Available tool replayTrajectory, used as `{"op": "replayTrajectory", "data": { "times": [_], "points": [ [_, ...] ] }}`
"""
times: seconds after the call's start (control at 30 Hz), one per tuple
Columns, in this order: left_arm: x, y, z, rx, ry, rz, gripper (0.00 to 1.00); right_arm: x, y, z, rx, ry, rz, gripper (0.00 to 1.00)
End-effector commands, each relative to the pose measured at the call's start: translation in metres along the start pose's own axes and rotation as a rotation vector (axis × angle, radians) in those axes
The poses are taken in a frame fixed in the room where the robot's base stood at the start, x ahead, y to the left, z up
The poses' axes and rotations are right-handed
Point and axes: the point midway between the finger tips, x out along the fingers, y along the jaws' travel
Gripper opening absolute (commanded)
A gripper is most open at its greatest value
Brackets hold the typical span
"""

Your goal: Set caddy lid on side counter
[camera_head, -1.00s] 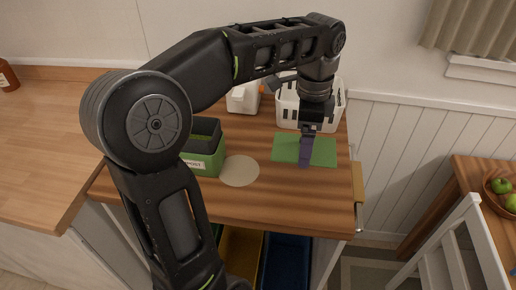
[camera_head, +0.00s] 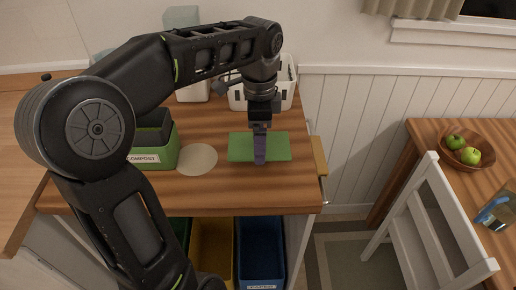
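A flat green rectangular piece (camera_head: 280,149), which looks like the caddy lid, lies on or just above the wooden counter. My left gripper (camera_head: 260,158) points down over its middle. A narrow purple-grey part below the dark wrist reaches the green surface. Whether the fingers are shut on the piece or only touch it is hidden at this angle. The green compost caddy (camera_head: 165,155) stands to the left, its top dark and partly covered by my arm. My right gripper is not in view.
A pale round disc (camera_head: 197,159) lies between caddy and green piece. A white basket (camera_head: 287,93) stands behind. Yellow (camera_head: 212,250) and blue (camera_head: 261,250) bins sit below the counter (camera_head: 250,192). A chair (camera_head: 425,225) and table with fruit bowl (camera_head: 466,152) are at right.

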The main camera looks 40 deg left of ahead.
Motion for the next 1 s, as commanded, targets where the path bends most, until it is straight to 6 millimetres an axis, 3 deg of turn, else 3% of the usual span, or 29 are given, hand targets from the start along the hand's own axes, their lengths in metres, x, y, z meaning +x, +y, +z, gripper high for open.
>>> {"op": "replayTrajectory", "data": {
  "times": [0.17, 0.4, 0.8, 0.83, 1.0],
  "points": [
    [0.006, 0.0, 0.0, 0.0, 0.0, 0.001, 0.47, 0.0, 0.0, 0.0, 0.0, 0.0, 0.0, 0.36],
    [0.036, 0.001, 0.0, 0.001, -0.001, 0.002, 0.47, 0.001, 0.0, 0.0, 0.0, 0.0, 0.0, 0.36],
    [0.041, 0.0, 0.0, 0.001, 0.0, 0.0, 0.47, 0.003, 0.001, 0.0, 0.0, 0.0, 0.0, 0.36],
    [0.041, 0.0, 0.0, 0.001, 0.0, 0.0, 0.87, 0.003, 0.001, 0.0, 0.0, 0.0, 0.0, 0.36],
    [0.041, 0.0, 0.0, 0.001, 0.0, 0.0, 1.0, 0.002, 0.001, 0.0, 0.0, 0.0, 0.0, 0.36]
  ]
}}
